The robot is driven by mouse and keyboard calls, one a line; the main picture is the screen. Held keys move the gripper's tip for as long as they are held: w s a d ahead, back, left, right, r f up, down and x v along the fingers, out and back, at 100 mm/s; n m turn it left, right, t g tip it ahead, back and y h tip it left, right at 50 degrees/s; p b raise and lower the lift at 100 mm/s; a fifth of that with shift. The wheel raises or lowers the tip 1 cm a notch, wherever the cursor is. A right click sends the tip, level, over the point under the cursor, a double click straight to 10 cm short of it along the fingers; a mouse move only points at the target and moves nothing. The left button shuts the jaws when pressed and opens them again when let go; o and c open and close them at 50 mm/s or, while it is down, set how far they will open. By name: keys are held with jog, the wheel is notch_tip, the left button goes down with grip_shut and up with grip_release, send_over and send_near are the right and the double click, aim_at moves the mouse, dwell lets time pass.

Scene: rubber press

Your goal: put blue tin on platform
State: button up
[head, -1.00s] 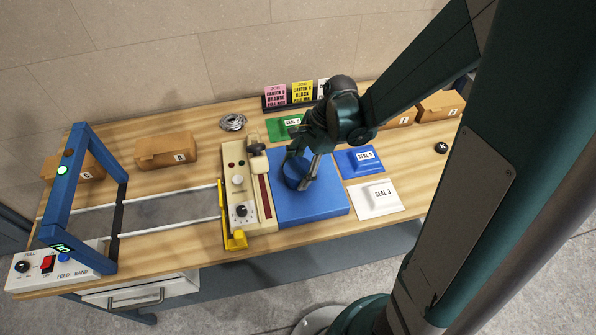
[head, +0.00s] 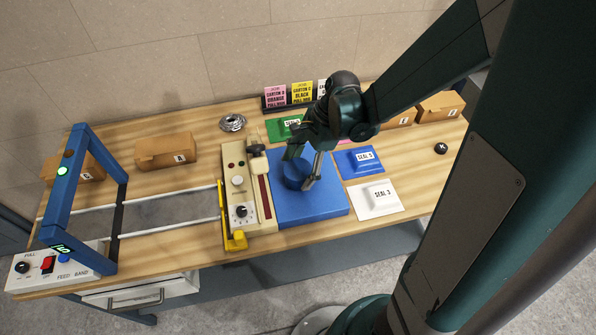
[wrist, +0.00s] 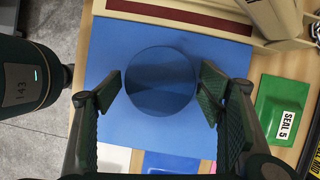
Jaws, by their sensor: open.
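The blue tin (head: 296,175) stands on the blue platform (head: 318,208), near its middle, beside the cream press unit. In the wrist view the tin (wrist: 161,82) shows as a round blue top with bare platform (wrist: 110,45) around it. My gripper (head: 303,172) is over the platform. In the wrist view its open fingers (wrist: 160,88) are on either side of the tin, with a visible gap on each side. The arm hides part of the far side of the tin in the head view.
The cream press unit (head: 241,190) stands left of the platform. A blue seal (head: 362,160), a white seal (head: 375,199) and a green seal (head: 285,128) lie around it. Cartons (head: 166,152) and sign cards (head: 302,93) stand at the back.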

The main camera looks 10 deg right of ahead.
jog(key=v, duration=1)
jog(key=shift+r+p, duration=0.3)
jog(key=shift+p, duration=0.05)
jog(key=shift+d, duration=0.15)
jog(key=s+d+r+n+t+h, duration=0.4)
jog(key=s+r+n+t, duration=0.4)
jog(key=n, duration=0.8)
jog(key=v, duration=0.4)
jog(key=shift+s+r, duration=0.25)
jog(key=shift+s, duration=0.05)
